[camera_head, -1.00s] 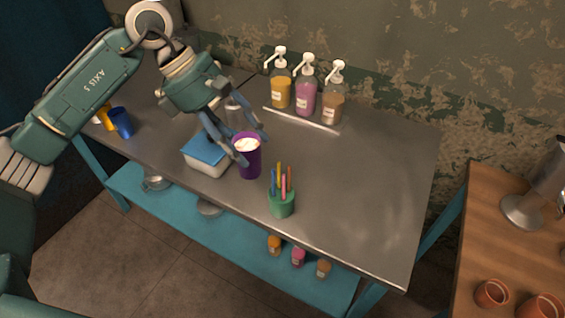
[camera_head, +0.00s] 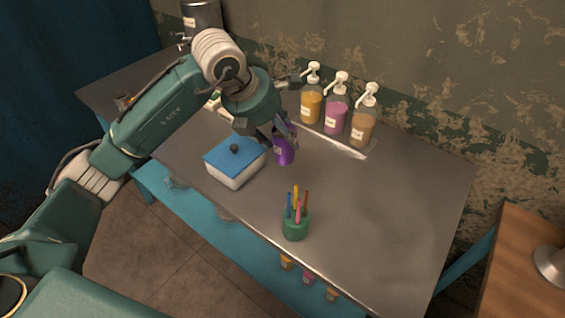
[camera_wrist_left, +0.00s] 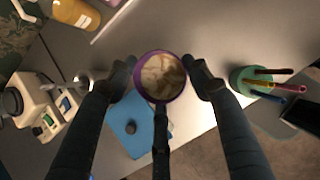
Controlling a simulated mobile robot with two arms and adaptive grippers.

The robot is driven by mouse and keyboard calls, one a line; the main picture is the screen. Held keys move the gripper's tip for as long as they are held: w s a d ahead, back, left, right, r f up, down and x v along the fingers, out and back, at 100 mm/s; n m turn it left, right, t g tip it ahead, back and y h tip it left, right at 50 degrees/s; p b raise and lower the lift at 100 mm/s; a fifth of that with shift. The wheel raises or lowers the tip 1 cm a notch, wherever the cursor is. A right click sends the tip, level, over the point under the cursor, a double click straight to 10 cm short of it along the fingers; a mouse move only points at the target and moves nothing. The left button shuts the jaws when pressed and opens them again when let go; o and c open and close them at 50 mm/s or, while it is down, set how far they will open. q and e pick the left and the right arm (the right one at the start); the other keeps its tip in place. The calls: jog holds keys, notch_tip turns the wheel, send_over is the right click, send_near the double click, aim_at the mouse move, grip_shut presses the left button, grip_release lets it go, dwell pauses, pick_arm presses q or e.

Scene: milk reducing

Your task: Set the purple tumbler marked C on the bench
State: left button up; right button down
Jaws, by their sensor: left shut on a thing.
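The purple tumbler (camera_head: 285,157) is in my left gripper (camera_head: 282,138), partly hidden by the fingers in the head view. The left wrist view shows the tumbler (camera_wrist_left: 160,101) from above, with pale, creamy contents, and my fingers closed around it. A small pale mark shows on its side, but I cannot read the letter. The tumbler is over the grey metal bench (camera_head: 370,205), beside the blue-lidded box. I cannot tell whether its base touches the bench. My right gripper is not in view.
The white box with a blue lid (camera_head: 235,150) is left of the tumbler. A green cup of pens (camera_head: 295,226) stands near the front edge. Yellow, pink and brown pump bottles (camera_head: 336,112) line the back. The bench's right half is clear.

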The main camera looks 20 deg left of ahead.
aim_at(277, 160)
pick_arm(q)
notch_tip(277, 160, down, 6)
jog(key=shift+f+p, duration=0.15)
jog(key=shift+p, duration=0.3)
notch_tip(277, 160, down, 4)
jog(key=shift+d+f+p, duration=0.1)
jog(key=shift+p, duration=0.3)
jog(key=o, duration=1.5)
jog(key=shift+s+r, duration=0.1)
jog(key=shift+r, duration=0.2)
jog(key=shift+b+v, duration=1.15)
jog(key=shift+v, duration=4.6)
